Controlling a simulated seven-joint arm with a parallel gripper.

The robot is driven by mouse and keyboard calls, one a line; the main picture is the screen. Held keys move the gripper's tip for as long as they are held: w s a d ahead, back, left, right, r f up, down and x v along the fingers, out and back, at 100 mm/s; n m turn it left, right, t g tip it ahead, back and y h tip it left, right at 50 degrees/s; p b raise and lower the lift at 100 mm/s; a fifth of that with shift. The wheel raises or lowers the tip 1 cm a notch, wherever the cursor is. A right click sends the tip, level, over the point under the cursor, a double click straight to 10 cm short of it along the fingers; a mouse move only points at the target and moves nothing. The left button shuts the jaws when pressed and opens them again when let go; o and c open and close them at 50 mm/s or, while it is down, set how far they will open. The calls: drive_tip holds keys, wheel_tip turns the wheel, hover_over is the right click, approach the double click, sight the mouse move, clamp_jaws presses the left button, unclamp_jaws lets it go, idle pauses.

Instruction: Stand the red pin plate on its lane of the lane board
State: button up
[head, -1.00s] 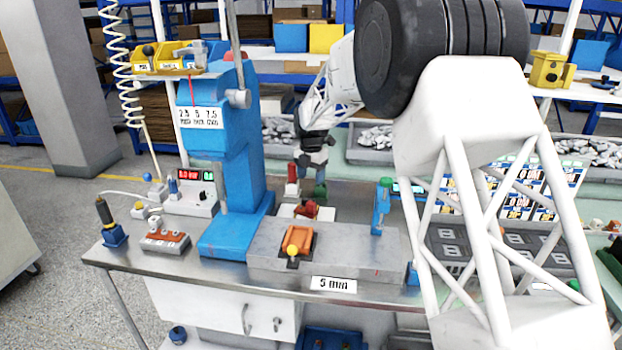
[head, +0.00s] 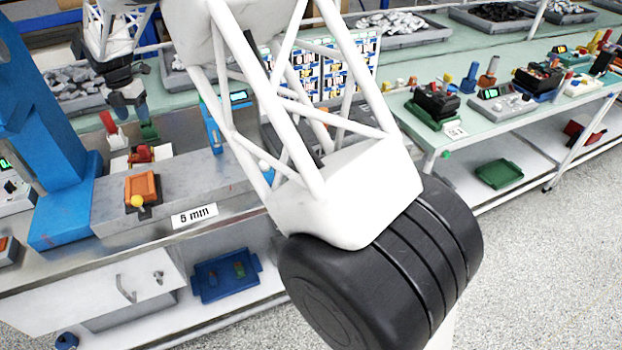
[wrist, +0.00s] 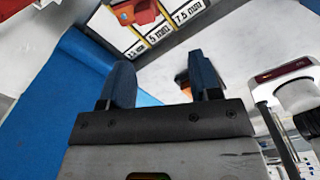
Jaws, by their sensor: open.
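My gripper (head: 128,108) hangs over the back of the steel bench, pointing down, its two dark fingers apart. In the wrist view my gripper (wrist: 162,75) has nothing clasped between its fingers; a small dark and orange object (wrist: 185,85) shows beyond them. The lane board (wrist: 163,30) is a pale board with mm labels at the top of the wrist view. A red piece (wrist: 145,12) lies at its upper end; I cannot tell whether it is the red pin plate. In the head view an upright red piece (head: 108,124) stands just left of my gripper, which is apart from it.
A green block (head: 149,130) stands just right of my fingers. A blue press column (head: 45,120) rises on the left. A grey block with an orange slide (head: 141,187) and a 5 mm label (head: 194,215) lies in front. A blue post (head: 212,125) stands to the right.

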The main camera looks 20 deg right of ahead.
drive_tip(key=s+d+r+m+t, duration=0.1)
drive_tip(key=s+d+r+m, duration=0.6)
drive_tip(key=s+d, duration=0.4)
drive_tip(key=s+d+r+m, duration=0.7)
drive_tip(key=s+d, duration=0.2)
drive_tip(key=s, duration=0.4)
drive_tip(key=s+d+f+m, duration=0.1)
drive_tip(key=s+d+m, duration=0.2)
drive_tip(key=s, duration=0.7)
drive_tip(key=s+d+f+m+t, duration=0.1)
drive_tip(key=s+d+m, duration=0.3)
drive_tip(key=s+m, duration=0.4)
drive_tip(key=s+d+f+m, duration=0.3)
drive_tip(key=s+d+m, duration=0.1)
drive_tip(key=s, duration=0.9)
drive_tip(key=shift+m+t, duration=0.3)
drive_tip(key=shift+m, duration=0.4)
drive_tip(key=shift+s, duration=0.1)
